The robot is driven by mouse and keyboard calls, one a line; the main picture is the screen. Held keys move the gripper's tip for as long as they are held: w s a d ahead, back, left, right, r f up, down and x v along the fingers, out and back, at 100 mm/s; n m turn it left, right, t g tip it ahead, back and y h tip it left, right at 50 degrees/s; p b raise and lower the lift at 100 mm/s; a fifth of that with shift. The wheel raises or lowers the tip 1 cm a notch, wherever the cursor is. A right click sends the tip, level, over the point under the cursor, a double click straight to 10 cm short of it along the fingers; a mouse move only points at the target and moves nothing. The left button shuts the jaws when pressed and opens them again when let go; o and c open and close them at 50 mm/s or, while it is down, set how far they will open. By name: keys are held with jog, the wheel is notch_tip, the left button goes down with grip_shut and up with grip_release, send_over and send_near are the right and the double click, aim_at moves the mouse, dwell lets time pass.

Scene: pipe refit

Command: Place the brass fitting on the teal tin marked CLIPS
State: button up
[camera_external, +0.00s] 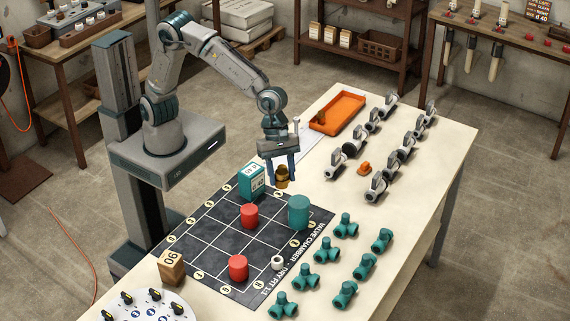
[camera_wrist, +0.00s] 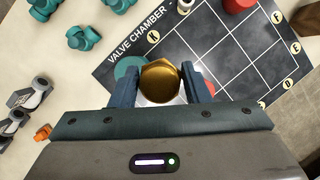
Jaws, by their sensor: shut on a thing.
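My gripper (camera_external: 284,176) is shut on the brass fitting (camera_external: 282,183) and holds it above the far right part of the dark grid mat. In the wrist view the fitting (camera_wrist: 160,82) is a gold hexagonal piece between the fingers. A teal cylinder (camera_external: 299,213) stands on the mat's right side, nearer the camera than the fitting; its top (camera_wrist: 128,68) shows partly behind the fitting in the wrist view. A teal box (camera_external: 252,181) with white labels stands at the mat's far edge, left of my gripper. I cannot read CLIPS on either teal thing.
Two red cylinders (camera_external: 249,216) (camera_external: 238,268) stand on the grid mat (camera_external: 206,235), with a small white ring (camera_external: 277,262) near its right edge. Several teal pipe tees (camera_external: 346,226) and grey valves (camera_external: 376,189) lie to the right. An orange tray (camera_external: 350,104) lies farther back.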

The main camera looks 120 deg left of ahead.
jog(key=s+d+r+m, duration=0.2)
jog(key=s+d+r, duration=0.1)
jog(key=d, duration=0.2)
jog(key=p, duration=0.2)
send_over(300, 205)
jog(key=s+a, duration=0.1)
notch_tip(300, 205, down, 7)
jog(key=shift+s+a+r, duration=0.1)
jog(key=shift+r, duration=0.1)
jog(key=shift+a+f+g, duration=0.1)
jog(key=shift+f+g, duration=0.1)
jog(key=shift+g, duration=0.1)
jog(key=shift+f, duration=1.85)
jog(key=shift+f, duration=0.25)
jog(key=o, duration=1)
jog(key=shift+r, duration=0.2)
